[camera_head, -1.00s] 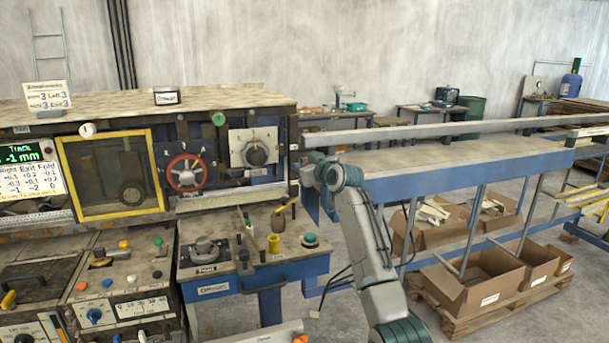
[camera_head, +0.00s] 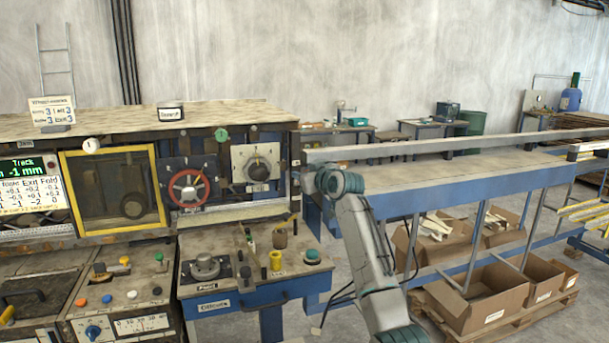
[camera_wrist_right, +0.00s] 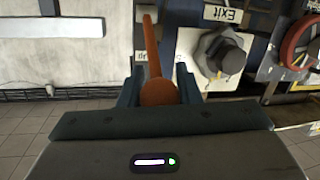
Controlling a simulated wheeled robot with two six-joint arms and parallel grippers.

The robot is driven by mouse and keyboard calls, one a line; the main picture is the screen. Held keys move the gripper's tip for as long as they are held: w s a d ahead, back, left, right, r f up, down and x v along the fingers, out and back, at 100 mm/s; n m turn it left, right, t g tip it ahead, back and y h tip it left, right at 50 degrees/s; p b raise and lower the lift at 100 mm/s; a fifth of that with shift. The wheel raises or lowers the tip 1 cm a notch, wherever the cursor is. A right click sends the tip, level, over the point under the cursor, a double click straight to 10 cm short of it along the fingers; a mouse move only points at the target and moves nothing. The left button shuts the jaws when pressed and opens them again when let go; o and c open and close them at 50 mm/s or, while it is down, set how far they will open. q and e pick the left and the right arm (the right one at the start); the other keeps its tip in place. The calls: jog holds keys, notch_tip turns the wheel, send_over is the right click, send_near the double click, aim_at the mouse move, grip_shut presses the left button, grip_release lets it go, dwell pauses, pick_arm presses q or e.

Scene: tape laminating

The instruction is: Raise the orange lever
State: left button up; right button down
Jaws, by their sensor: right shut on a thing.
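The orange lever (camera_wrist_right: 153,60) shows in the right wrist view as a slim arm with a rounder, darker end near my palm. My right gripper (camera_wrist_right: 158,86) is shut on that rounded end, one dark finger on each side. In the head view my right gripper (camera_head: 308,178) is at the right end of the machine front, beside the plate with the grey knob. The lever is not clearly visible there, and the gripper is seen small. My left gripper is not in view.
The grey knob (camera_head: 258,169) on its white plate sits close beside the lever; it also shows in the wrist view (camera_wrist_right: 222,55). A red handwheel (camera_head: 188,187) is further left. A long blue-sided table (camera_head: 450,185) extends right. A small bench (camera_head: 215,292) stands below.

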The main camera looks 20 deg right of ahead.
dwell(0.7)
jog(key=c, duration=1.1)
grip_release()
jog(key=shift+d, duration=0.1)
jog(key=shift+o, duration=0.2)
jog(key=shift+s, duration=0.1)
jog(key=shift+s+d+f+b, duration=0.1)
jog(key=shift+s+d+b, duration=0.05)
jog(key=shift+s+b, duration=0.3)
jog(key=b+v, duration=0.3)
jog(key=v, duration=0.7)
jog(key=shift+w, duration=0.1)
